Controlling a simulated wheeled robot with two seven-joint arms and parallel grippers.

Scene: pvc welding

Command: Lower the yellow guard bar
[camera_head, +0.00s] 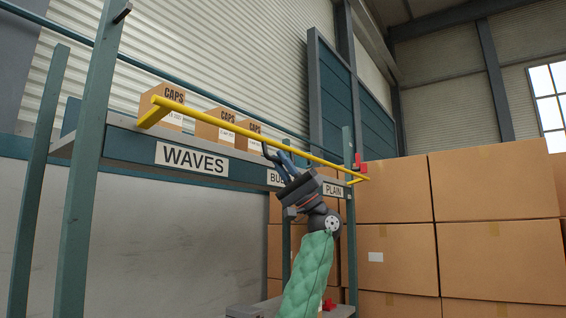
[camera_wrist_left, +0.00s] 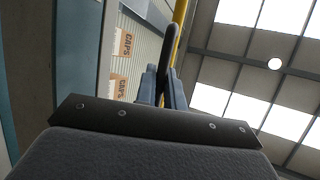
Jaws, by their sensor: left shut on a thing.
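The yellow guard bar (camera_head: 225,126) runs across the front of the upper shelf in the head view, raised above the label strip. Its short end arms are at the left and right. My left gripper (camera_head: 284,162) is at the bar, right of its middle, reaching up from below. In the left wrist view its fingers (camera_wrist_left: 162,88) are shut on a dark curved handle (camera_wrist_left: 171,45), with the yellow bar (camera_wrist_left: 180,12) just behind it. The handle (camera_head: 267,151) also shows near the bar in the head view; its attachment to the bar is unclear. My right gripper is not in view.
Several CAPS boxes (camera_head: 162,105) stand on the shelf (camera_head: 130,146) behind the bar. A teal post (camera_head: 88,160) stands at the left. A red piece (camera_head: 360,164) is by the bar's right end. Large stacked cartons (camera_head: 492,180) fill the right side.

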